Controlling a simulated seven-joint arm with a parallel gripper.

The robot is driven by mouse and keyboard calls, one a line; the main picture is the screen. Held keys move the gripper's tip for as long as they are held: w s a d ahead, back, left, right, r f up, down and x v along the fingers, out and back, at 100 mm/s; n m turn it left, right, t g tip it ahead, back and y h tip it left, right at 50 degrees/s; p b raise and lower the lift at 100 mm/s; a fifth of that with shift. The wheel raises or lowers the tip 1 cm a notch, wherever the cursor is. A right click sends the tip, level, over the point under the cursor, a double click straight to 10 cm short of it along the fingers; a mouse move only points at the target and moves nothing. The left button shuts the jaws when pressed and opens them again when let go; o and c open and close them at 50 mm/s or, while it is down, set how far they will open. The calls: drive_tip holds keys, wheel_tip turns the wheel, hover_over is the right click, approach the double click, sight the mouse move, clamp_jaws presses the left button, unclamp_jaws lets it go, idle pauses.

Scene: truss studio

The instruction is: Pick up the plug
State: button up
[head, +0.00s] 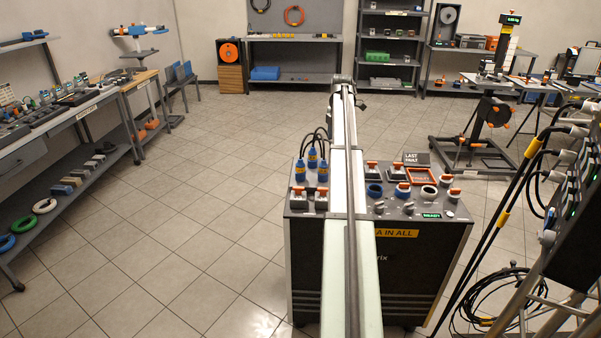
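Several blue plugs with yellow bands (312,158) stand upright on the left part of the top of a dark cabinet (430,262). No gripper fingers can be made out; the far end of my arm shows only a dark joint.
The cabinet top also holds orange-and-white switches, round sockets (375,191), an orange square frame (421,176) and a green-lit display (431,216). A rack with hanging cables (575,190) stands close on the right. A workbench (75,112) lines the left wall. Floor between is clear.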

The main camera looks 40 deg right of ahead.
drive_tip(key=m+t, duration=0.1)
drive_tip(key=m, duration=0.1)
approach(301, 160)
drive_tip(key=s, duration=0.3)
drive_tip(key=a+m+t, duration=0.2)
drive_tip(key=m, duration=0.5)
drive_tip(key=w+f+m, duration=0.1)
drive_tip(key=f+m, duration=0.1)
drive_tip(key=m, duration=0.1)
drive_tip(key=w+d+f+m, duration=0.1)
drive_tip(key=f+m, duration=0.2)
drive_tip(key=m, duration=0.1)
drive_tip(key=w+f+m+h, duration=0.1)
drive_tip(key=f+m, duration=0.1)
drive_tip(key=m, duration=0.1)
drive_tip(key=shift+w+d+f+m, duration=0.15)
drive_tip(key=shift+w+d+m, duration=0.15)
drive_tip(key=shift+w+d, duration=0.05)
drive_tip(key=shift+d+x, duration=0.15)
drive_tip(key=shift+x, duration=1.15)
drive_tip(key=shift+d+x, duration=0.15)
drive_tip(key=shift+x, duration=1.1)
drive_tip(key=shift+t, duration=0.3)
drive_tip(key=c, duration=1.2)
